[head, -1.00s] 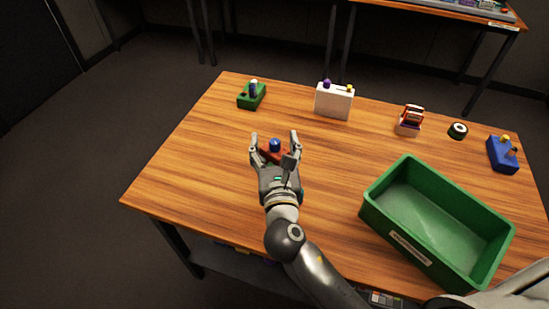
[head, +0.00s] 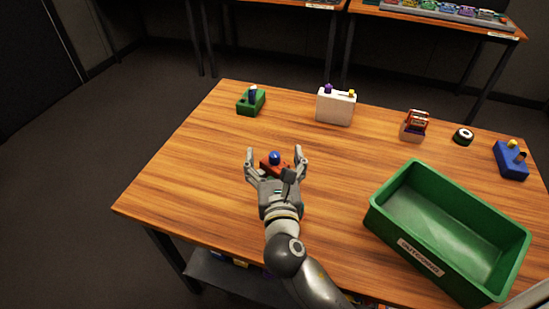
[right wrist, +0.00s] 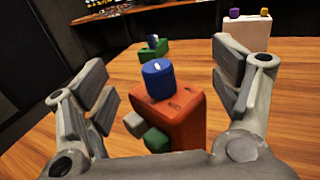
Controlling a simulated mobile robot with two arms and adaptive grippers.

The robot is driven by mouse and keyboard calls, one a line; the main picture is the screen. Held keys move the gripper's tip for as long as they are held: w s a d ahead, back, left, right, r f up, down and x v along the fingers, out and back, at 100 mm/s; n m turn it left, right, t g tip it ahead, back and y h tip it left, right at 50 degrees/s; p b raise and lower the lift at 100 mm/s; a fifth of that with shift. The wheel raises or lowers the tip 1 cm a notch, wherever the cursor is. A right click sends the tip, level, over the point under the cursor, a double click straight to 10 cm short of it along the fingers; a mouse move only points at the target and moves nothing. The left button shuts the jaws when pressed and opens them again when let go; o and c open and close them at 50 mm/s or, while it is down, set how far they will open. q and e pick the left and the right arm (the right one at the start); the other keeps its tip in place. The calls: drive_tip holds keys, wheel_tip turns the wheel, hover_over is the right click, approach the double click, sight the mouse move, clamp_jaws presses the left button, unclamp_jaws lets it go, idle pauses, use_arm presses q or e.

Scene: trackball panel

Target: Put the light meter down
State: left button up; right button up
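A red-orange box with a blue knob (head: 275,162), which I take to be the light meter, sits on the wooden table. In the right wrist view this box (right wrist: 181,115) shows a white and a green button on its side and looks to rest on the tabletop. My right gripper (head: 275,157) is open, with one finger on each side of the box. In the right wrist view there are clear gaps between the fingers (right wrist: 170,95) and the box. The box's lower near part is hidden by the gripper's palm. My left gripper is not in view.
A green bin (head: 402,242) stands at the table's right front. Along the back are a green device (head: 250,106), a white box (head: 335,108), a red-and-beige device (head: 414,126), a dark round item (head: 463,136) and a blue device (head: 510,162).

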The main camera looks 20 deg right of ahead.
drive_tip(key=shift+r, duration=0.1)
drive_tip(key=s+a+b, duration=0.1)
drive_tip(key=s+a, duration=0.1)
drive_tip(key=s, duration=0.9)
drive_tip(key=shift+s+a, duration=0.15)
drive_tip(key=shift+s, duration=0.25)
